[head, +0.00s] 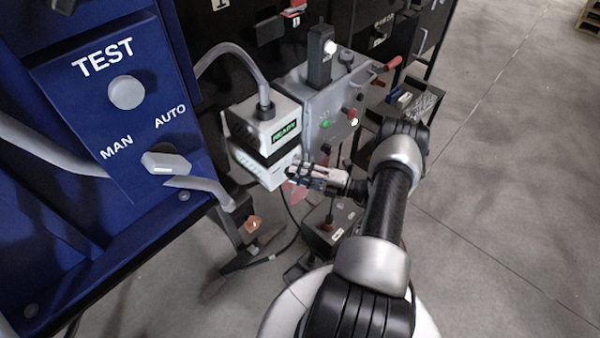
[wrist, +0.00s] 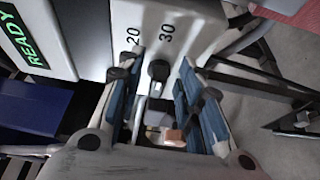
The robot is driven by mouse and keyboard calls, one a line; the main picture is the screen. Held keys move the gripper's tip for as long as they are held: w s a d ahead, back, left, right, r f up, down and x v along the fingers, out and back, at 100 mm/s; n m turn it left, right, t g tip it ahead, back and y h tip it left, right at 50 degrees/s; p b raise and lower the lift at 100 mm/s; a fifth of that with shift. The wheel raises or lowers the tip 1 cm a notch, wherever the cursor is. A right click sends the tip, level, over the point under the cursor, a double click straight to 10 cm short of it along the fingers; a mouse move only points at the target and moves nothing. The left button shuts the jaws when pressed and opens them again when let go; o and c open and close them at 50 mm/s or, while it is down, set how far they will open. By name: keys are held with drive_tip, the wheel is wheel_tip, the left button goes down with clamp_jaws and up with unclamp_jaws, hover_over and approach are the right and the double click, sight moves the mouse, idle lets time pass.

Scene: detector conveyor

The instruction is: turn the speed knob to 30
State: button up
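The speed knob (wrist: 158,70) is a small dark knob on the pale side face of the white detector unit (head: 270,125). The printed marks 20 (wrist: 133,34) and 30 (wrist: 167,33) show above it in the wrist view. I cannot tell exactly where the knob points. My gripper (wrist: 157,74) is open, with one blue-padded finger on each side of the knob and a visible gap to it. In the head view my gripper (head: 300,174) is at the unit's lower right side, and the knob is hidden there.
A green READY display (head: 284,132) is lit on the unit. A grey control box (head: 325,110) with buttons and a red-handled lever (head: 385,66) stands behind. A blue panel (head: 110,120) with a MAN/AUTO switch (head: 165,163) is at left. Open floor (head: 500,220) lies at right.

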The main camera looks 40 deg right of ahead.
drive_tip(key=v, duration=1.2)
idle(0.3)
drive_tip(key=w+a+r+n+g+y, duration=0.1)
drive_tip(key=w+a+r+n+g, duration=0.2)
drive_tip(key=a+r+n+g, duration=0.6)
drive_tip(key=w+a+r+n+g+y, duration=0.1)
drive_tip(key=w+a+r+n+g, duration=0.25)
drive_tip(key=a+r+n, duration=0.9)
drive_tip(key=s+a+r+n+h, duration=0.5)
drive_tip(key=s+n, duration=0.3)
drive_tip(key=n, duration=0.5)
drive_tip(key=s+a+r+n+t+h, duration=0.1)
drive_tip(key=s+a+r+n+h, duration=0.4)
drive_tip(key=n, duration=0.9)
drive_tip(key=s+a+r, duration=0.3)
drive_tip(key=shift+s, duration=0.2)
